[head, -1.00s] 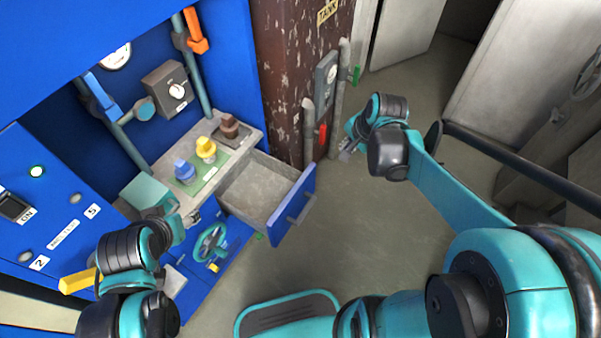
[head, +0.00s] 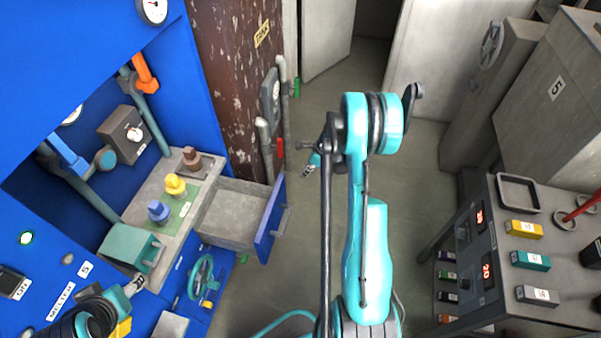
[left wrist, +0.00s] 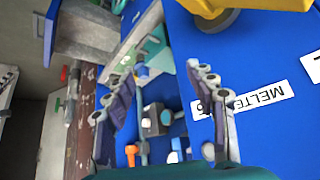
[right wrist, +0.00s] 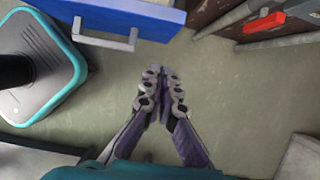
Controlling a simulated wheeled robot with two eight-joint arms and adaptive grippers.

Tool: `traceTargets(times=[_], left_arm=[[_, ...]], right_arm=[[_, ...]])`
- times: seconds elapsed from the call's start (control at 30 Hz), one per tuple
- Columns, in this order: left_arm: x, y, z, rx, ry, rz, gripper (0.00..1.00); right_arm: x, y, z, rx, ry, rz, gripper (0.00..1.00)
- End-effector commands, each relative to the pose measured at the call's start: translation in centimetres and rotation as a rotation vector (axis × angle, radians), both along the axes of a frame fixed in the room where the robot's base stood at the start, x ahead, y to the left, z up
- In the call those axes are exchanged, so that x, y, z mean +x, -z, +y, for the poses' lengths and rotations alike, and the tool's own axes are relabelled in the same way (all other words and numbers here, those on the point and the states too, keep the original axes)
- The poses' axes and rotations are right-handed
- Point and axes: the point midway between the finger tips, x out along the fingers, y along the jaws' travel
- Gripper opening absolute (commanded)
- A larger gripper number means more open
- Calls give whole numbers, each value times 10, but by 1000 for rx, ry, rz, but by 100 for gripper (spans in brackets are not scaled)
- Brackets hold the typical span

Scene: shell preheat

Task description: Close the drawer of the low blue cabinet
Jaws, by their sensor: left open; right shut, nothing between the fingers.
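The low blue cabinet's drawer (head: 232,216) stands pulled out, its grey inside empty and its blue front (head: 268,220) facing right with a grey handle (head: 284,219). In the right wrist view the drawer front (right wrist: 130,14) and handle (right wrist: 105,37) show at the top left. My right gripper (head: 308,170) is to the right of and beyond the drawer front, apart from it; its fingers (right wrist: 161,92) are together and empty over bare floor. My left gripper (head: 137,284) is at the lower left near the teal box; its fingers (left wrist: 205,105) are spread, with nothing between them.
The counter beside the drawer holds blue (head: 158,211), yellow (head: 175,185) and brown (head: 192,158) knobs. A teal handwheel (head: 201,276) is below. A rusty column with pipes (head: 265,140) stands behind the drawer. A grey console (head: 520,285) is at the right.

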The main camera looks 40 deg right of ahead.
Motion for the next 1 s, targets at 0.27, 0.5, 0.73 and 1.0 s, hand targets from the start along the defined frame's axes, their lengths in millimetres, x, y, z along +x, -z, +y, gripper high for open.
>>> traceTargets(times=[0.27,0.5,0.73,1.0], left_arm=[[0,25,0,0,0,0,56],[0,34,0,0,0,0,56],[0,37,0,0,0,0,56],[0,36,0,0,0,0,56]], right_arm=[[18,60,15,-1,-3,-1,0],[41,67,36,-1,-5,-1,0],[50,66,44,-1,-3,0,0],[51,65,44,-1,-1,-1,0]])
